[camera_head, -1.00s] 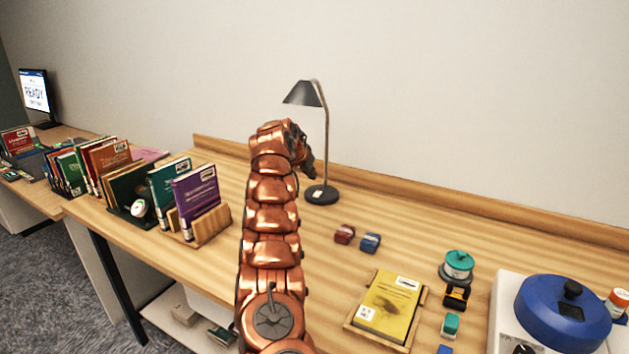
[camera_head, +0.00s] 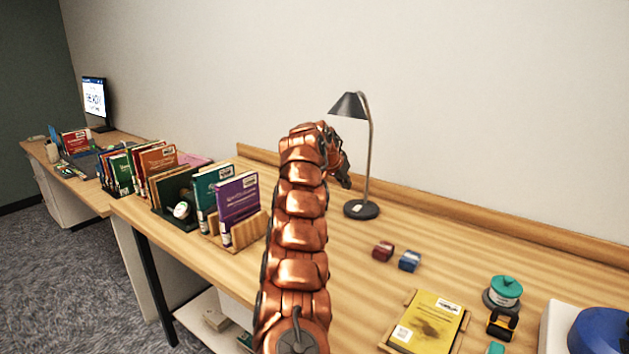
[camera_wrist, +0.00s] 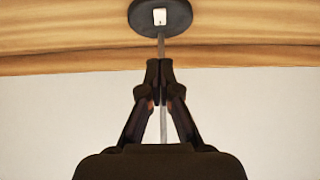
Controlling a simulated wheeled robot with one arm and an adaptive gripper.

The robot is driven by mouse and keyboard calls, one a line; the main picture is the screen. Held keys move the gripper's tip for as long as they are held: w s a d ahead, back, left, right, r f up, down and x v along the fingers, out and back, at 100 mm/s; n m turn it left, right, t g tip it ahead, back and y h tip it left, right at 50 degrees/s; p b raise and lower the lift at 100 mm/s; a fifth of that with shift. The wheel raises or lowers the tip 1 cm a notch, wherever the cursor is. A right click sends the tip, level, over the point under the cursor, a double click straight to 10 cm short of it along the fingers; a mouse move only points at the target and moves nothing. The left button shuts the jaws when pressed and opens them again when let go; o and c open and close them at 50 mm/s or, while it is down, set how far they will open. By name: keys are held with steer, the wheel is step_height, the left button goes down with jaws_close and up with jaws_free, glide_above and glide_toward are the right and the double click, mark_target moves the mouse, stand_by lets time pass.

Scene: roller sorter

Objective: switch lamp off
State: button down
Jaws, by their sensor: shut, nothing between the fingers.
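The desk lamp (camera_head: 369,150) stands upright on the wooden desk near the back wall, with a dark cone shade, a thin grey stem and a round dark base (camera_head: 361,210). In the wrist view the base (camera_wrist: 178,20) is at the top, with a small white switch (camera_wrist: 160,17) on it. My gripper (camera_wrist: 159,64) is shut and empty. Its tips point toward the base and overlap the stem in that view; I cannot tell whether they touch it. In the head view my gripper (camera_head: 346,183) is up and left of the base. No lit bulb is visible.
Books in holders (camera_head: 237,200) stand to the left. A red block (camera_head: 383,251), a blue block (camera_head: 409,261) and a yellow book (camera_head: 428,323) lie in front to the right. A raised wooden edge (camera_head: 440,205) runs along the wall.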

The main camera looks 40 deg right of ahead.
steer(key=w+a+r+n+t+y+p, duration=0.1)
steer(key=w+a+n+y, duration=0.15)
steer(key=a, duration=0.75)
steer(key=w+a+r+n+t+y+p, duration=0.1)
steer(key=w+a+n+y, duration=0.15)
steer(key=a, duration=0.65)
steer(key=s+a+r+n+g+y+p, duration=0.1)
steer(key=s+a+r+n, duration=0.2)
steer(key=a, duration=0.6)
steer(key=s+a+n+y, duration=0.1)
steer(key=s+a+n, duration=0.1)
steer(key=s+a, duration=0.45)
steer(key=s+a+n+g+p, duration=0.2)
steer(key=s+a+n, duration=0.2)
steer(key=s+a, duration=0.95)
steer(key=s+a+f+g, duration=0.1)
steer(key=s+f, duration=0.3)
steer(key=s, duration=0.9)
steer(key=s+a+f+n+g+p, duration=0.1)
steer(key=s+a+f, duration=0.1)
steer(key=s, duration=1.1)
steer(key=shift+a+f+g+y, duration=0.2)
steer(key=shift+f+g+y, duration=0.2)
steer(key=shift+f, duration=0.45)
